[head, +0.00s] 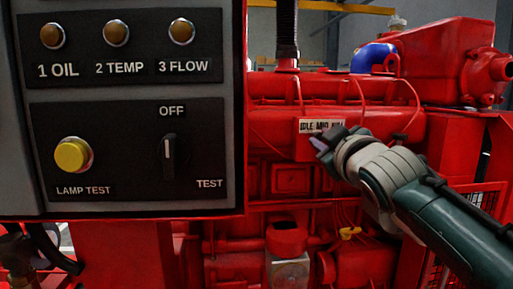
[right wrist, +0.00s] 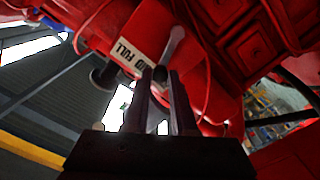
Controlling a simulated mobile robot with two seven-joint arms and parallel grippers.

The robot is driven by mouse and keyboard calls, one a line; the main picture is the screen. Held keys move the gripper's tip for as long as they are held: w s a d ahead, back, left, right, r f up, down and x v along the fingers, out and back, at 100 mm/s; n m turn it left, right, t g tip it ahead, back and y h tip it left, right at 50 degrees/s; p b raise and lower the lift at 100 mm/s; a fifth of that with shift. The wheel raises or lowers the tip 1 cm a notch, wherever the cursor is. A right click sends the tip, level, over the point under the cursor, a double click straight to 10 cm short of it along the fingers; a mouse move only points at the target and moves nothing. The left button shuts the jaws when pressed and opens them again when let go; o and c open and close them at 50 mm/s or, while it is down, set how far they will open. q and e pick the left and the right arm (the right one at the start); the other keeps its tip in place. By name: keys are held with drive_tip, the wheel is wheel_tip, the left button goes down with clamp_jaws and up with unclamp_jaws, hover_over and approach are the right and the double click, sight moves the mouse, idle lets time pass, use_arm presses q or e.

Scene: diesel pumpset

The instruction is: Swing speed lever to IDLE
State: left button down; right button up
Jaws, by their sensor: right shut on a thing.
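The speed lever (right wrist: 174,42) is a pale grey arm with a rounded end, seen in the right wrist view against the red engine. A white label (head: 321,126) reading IDLE MID FULL sits on the engine in the head view. The fingers hide part of the lever. I cannot tell which mark it points to. My left gripper is not in view.
A control panel (head: 125,120) with lamps, a yellow LAMP TEST button (head: 73,155) and a rotary switch (head: 168,156) fills the left side. A black hose (head: 287,30) rises behind. Thin red pipes (head: 412,100) run close around my right gripper.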

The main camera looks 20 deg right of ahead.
drive_tip(key=shift+a+f, duration=0.2)
drive_tip(key=shift+a, duration=0.1)
drive_tip(key=shift+w+a+f+b, duration=0.15)
drive_tip(key=shift+a+b, duration=0.1)
drive_tip(key=shift+b, duration=0.1)
drive_tip(key=o, duration=0.6)
drive_tip(key=shift+p+v, duration=1.95)
drive_tip(key=shift+v, duration=1.15)
